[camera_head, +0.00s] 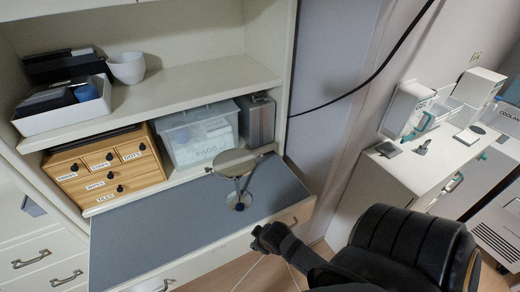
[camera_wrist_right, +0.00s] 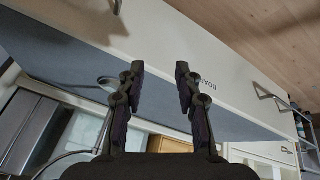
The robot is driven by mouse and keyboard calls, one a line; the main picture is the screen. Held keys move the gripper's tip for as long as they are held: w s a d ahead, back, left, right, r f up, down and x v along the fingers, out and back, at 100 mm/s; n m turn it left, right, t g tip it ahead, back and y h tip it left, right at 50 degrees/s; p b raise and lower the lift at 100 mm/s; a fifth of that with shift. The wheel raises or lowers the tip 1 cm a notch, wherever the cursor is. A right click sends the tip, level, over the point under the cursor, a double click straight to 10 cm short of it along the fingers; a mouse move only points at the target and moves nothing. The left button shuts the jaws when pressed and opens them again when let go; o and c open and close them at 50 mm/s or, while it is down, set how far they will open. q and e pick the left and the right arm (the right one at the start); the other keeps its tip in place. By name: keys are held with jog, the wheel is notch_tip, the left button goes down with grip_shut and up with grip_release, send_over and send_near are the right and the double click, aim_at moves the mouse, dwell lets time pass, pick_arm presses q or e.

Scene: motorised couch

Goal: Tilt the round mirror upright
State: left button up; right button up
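The round mirror (camera_head: 235,162) stands on the blue-grey desk surface (camera_head: 150,222), on a thin stem with a small round base (camera_head: 239,201). Its disc looks tipped back, closer to flat than upright. My right gripper (camera_head: 268,238) is at the desk's front edge, in front of the mirror and apart from it. In the right wrist view its two fingers (camera_wrist_right: 160,88) are spread with nothing between them. A round grey piece shows behind the left finger there, perhaps the mirror's base. My left gripper is not in view.
Behind the mirror are a clear bin (camera_head: 200,137), a wooden drawer box (camera_head: 106,170) and a grey metal box (camera_head: 258,120) under a shelf (camera_head: 180,85). A black padded chair (camera_head: 400,245) stands at right. The desk left of the mirror is clear.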

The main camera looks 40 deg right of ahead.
jog(key=shift+s+a+f+m+g, duration=0.1)
jog(key=shift+s+f+m+g, duration=0.15)
jog(key=shift+f, duration=0.2)
jog(key=shift+s+a+f+m+g, duration=0.1)
jog(key=shift+s+f+m+g, duration=0.1)
jog(key=shift+f, duration=0.2)
jog(key=shift+d, duration=0.1)
jog(key=shift+c, duration=0.4)
